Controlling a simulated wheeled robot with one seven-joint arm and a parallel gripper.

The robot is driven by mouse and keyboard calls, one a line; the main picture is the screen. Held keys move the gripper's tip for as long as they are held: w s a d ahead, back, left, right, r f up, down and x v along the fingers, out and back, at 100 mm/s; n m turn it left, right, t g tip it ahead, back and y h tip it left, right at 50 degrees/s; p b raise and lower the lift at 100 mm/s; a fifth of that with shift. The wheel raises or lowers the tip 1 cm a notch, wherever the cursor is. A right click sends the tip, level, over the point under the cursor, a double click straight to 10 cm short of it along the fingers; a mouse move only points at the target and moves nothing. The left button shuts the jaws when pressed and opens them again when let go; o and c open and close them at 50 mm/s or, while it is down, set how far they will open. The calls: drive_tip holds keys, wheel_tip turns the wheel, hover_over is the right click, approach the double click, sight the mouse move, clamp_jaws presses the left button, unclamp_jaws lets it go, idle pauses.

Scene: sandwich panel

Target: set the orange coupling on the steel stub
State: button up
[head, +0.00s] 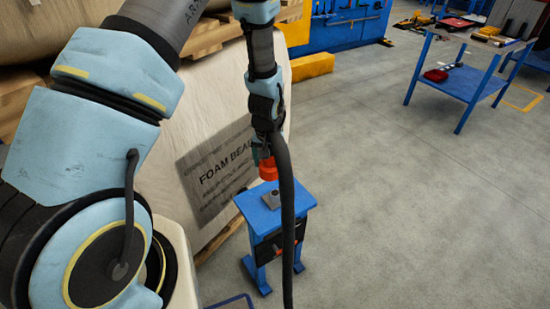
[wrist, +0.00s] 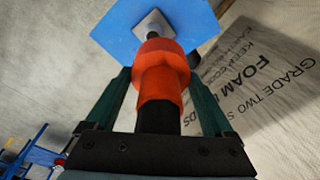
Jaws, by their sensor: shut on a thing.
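The orange coupling (head: 267,170) hangs below my gripper (head: 264,156), above the small blue stand (head: 290,209). In the wrist view the coupling (wrist: 162,80) sits between the two green fingers of my gripper (wrist: 160,90), which is shut on it. The steel stub (head: 271,197) stands on the blue top in the head view, below the coupling and apart from it. In the wrist view the stub's light square base (wrist: 155,22) shows beyond the coupling's far end, and the coupling hides part of the stub.
A large wrapped foam bale (head: 222,165) stands close behind and left of the stand. A black hose hangs in front of the stand in the head view. A blue table (head: 470,85) with tools is at the upper right. The floor (head: 420,200) to the right is clear.

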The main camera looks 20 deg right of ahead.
sight(275, 192)
drive_tip(key=shift+s+d+r, duration=0.35)
drive_tip(key=shift+s+d, duration=0.05)
drive_tip(key=shift+d, duration=0.25)
drive_tip(key=shift+f+b, duration=4.1)
drive_tip(key=shift+f, duration=1.8)
drive_tip(key=shift+f+b, duration=0.45)
drive_tip(key=shift+f, duration=0.15)
drive_tip(key=o, duration=1.3)
drive_tip(key=shift+c, duration=0.2)
drive_tip(key=shift+r, duration=0.15)
